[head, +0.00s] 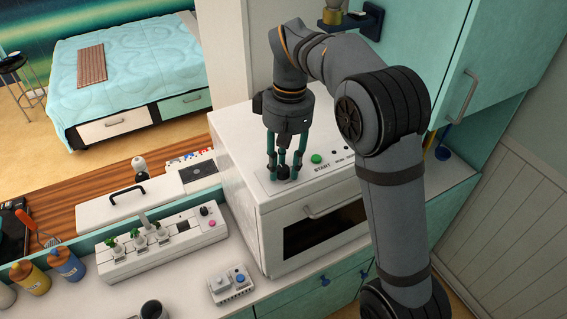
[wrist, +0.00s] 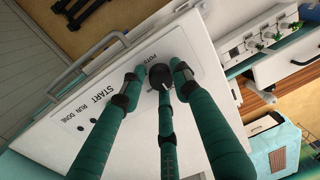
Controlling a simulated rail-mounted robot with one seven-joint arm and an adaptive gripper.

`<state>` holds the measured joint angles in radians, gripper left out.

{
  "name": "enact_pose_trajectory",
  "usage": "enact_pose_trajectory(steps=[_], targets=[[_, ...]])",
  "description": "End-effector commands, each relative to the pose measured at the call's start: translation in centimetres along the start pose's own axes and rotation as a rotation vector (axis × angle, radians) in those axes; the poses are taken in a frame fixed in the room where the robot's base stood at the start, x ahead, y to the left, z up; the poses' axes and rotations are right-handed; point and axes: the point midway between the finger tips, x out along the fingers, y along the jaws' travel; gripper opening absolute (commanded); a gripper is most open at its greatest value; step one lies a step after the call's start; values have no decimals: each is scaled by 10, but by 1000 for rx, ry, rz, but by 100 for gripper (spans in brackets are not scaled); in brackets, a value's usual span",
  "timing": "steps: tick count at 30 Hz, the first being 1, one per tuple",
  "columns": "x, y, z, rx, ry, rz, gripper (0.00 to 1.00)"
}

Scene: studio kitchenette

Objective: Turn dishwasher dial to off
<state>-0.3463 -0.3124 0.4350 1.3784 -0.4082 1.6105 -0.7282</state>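The dishwasher (head: 245,160) is a white box on the counter, with its control panel on top. Its dial is a small dark round knob (wrist: 160,74) beside printed lettering; the same dial shows in the head view (head: 283,173). My three-fingered gripper (head: 285,168) points down over the panel, with its green fingers around the dial. In the wrist view my gripper (wrist: 157,80) has fingertips on both sides of the dial, a narrow gap showing at the left one. Contact is unclear. The third finger hides part of the dial, and its setting is not readable.
A green START button (head: 316,158) is right of the dial. The dishwasher door handle (head: 325,204) sticks out in front. A white rack with plants (head: 165,240) and a small device (head: 230,286) stand on the counter to the left. A teal cabinet (head: 430,60) hangs at right.

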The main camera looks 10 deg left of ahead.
Motion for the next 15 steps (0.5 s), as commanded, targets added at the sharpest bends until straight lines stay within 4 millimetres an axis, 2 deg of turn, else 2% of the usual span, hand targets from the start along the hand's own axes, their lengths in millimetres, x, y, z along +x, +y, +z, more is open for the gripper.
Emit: enact_pose_trajectory(steps=[6, 15], targets=[[0, 0, 0, 1, 2, 0, 44], [-2, 0, -1, 1, 4, 1, 44]])
